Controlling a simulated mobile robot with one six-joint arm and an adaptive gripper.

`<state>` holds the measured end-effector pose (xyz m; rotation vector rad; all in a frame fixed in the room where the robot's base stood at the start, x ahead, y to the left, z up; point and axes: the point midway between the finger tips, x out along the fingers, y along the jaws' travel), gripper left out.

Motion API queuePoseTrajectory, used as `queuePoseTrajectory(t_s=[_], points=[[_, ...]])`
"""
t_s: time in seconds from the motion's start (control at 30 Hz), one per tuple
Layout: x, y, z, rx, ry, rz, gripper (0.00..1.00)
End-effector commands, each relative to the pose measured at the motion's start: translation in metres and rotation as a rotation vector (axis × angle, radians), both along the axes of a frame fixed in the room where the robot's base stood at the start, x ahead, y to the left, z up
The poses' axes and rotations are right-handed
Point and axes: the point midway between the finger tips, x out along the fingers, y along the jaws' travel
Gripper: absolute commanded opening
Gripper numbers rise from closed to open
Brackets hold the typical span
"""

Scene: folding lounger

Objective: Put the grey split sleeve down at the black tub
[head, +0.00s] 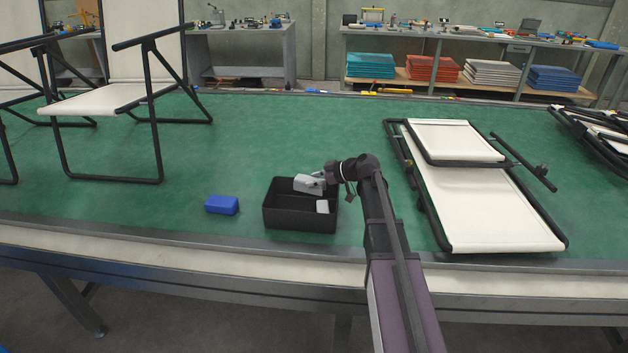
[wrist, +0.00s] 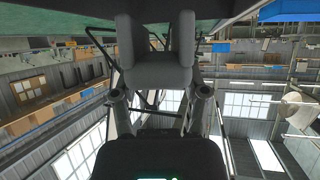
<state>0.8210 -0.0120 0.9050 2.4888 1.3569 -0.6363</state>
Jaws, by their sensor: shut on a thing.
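The black tub (head: 300,221) stands on the green table top near its front edge. My gripper (head: 318,181) reaches in from the right over the tub's back right part. It is shut on the grey split sleeve (head: 306,184), a light grey block at the height of the tub's back rim. I cannot tell whether the sleeve touches the tub. A second pale grey piece (head: 322,206) lies in the tub at the right. In the wrist view, a grey shape (wrist: 156,76) fills the space between the fingers of my gripper (wrist: 156,45).
A blue block (head: 221,204) lies on the table left of the tub. A folded cream lounger (head: 485,205) lies to the right of my arm. An upright lounger chair (head: 108,98) stands at the back left. The green surface behind the tub is clear.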

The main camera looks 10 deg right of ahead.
Motion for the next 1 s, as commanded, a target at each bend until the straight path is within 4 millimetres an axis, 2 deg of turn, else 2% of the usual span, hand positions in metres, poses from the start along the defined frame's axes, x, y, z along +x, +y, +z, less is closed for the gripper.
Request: queuePoseTrajectory(t_s=[0.03, 0.43, 1.0], points=[[0.0, 0.0, -0.009, 0.0, 0.0, 0.0, 0.0], [0.0, -0.001, -0.038, 0.0, 0.0, -0.001, 0.0], [0.0, -0.001, -0.044, 0.0, 0.0, -0.001, 0.0]])
